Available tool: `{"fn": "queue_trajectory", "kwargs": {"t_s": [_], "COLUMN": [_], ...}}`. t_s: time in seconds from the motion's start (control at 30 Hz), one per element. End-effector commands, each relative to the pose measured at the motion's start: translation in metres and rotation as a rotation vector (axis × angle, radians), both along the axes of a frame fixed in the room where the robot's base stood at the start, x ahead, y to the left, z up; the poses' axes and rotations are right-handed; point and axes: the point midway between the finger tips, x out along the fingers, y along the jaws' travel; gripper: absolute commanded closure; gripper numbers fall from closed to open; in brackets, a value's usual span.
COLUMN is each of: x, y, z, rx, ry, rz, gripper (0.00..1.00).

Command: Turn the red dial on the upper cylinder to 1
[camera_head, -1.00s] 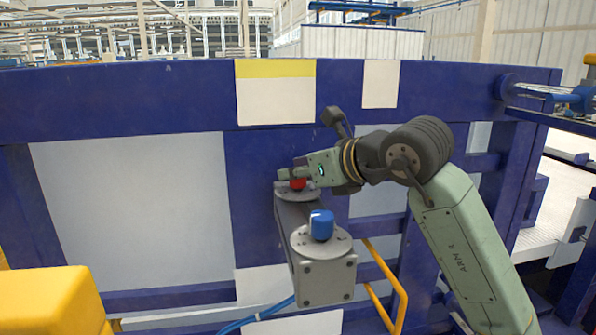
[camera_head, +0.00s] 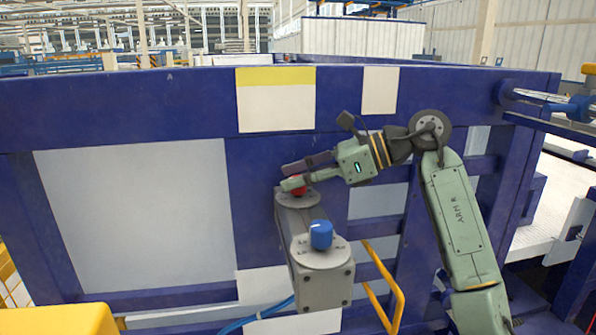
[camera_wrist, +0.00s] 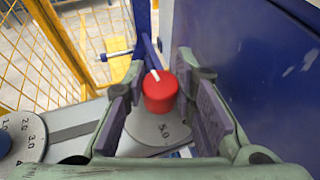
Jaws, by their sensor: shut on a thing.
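The red dial (camera_head: 299,186) is a short red cylinder on a round grey plate (camera_head: 297,199) at the far end of a grey bar. In the wrist view the dial (camera_wrist: 159,92) sits between the two finger pads of my gripper (camera_wrist: 163,112), which is shut on it. The dial's white line points up and slightly left in that view.
A blue dial (camera_head: 321,235) stands on a numbered plate (camera_head: 322,256) at the bar's near end. A large blue frame with pale panels (camera_head: 135,215) stands behind. A yellow rail (camera_head: 385,285) is right of the bar. A yellow block (camera_head: 60,320) is at lower left.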

Motion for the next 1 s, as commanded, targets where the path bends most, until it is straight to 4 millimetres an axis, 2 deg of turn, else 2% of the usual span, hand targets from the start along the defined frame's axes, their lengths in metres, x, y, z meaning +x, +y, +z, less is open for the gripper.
{"fn": "queue_trajectory", "kwargs": {"t_s": [0.3,0.7,0.73,1.0], "x": [0.0001,-0.0002,-0.0002,-0.0001], "y": [0.0000,0.0002,0.0001,0.0001], "z": [0.0004,-0.0002,-0.0003,-0.0003], "rx": [-0.002,-0.002,-0.002,-0.002], "ry": [0.001,0.001,0.001,0.001], "rz": [0.075,0.082,0.082,0.081], "gripper": [1.00,1.00,0.75,0.57]}}
